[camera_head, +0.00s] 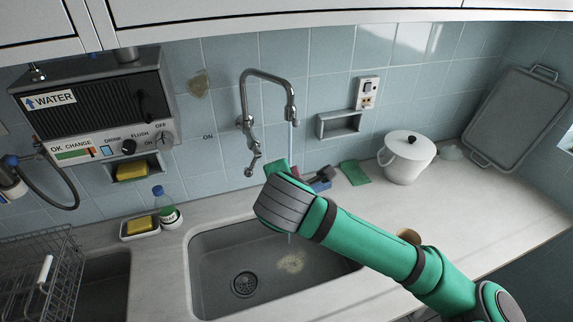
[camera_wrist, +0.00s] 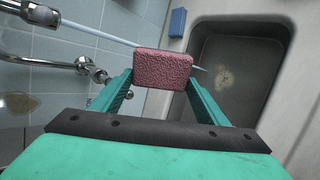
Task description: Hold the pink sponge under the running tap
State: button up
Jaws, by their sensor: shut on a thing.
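The pink sponge (camera_wrist: 164,68) is held between the two green fingers of my gripper (camera_wrist: 161,80) in the wrist view. The tap (camera_head: 268,85) curves out over the sink (camera_head: 215,285), and a thin stream of water (camera_head: 291,138) runs down from its spout. In the wrist view the stream (camera_wrist: 105,37) meets the sponge's upper edge, and a short bit shows past its other side.
A blue block (camera_wrist: 178,22) lies beside the sink. A white lidded pot (camera_head: 407,160) and a green cloth (camera_head: 354,172) stand to the right on the counter. A yellow sponge in a dish (camera_head: 140,226), a bottle (camera_head: 164,208) and a wire rack (camera_head: 40,275) are at left.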

jog(key=shift+s+d+r, duration=0.35)
jog(key=shift+s+r, duration=0.15)
jog(key=shift+s, duration=0.25)
jog(key=v, duration=0.4)
jog(key=shift+a, duration=0.25)
jog(key=shift+w, duration=0.15)
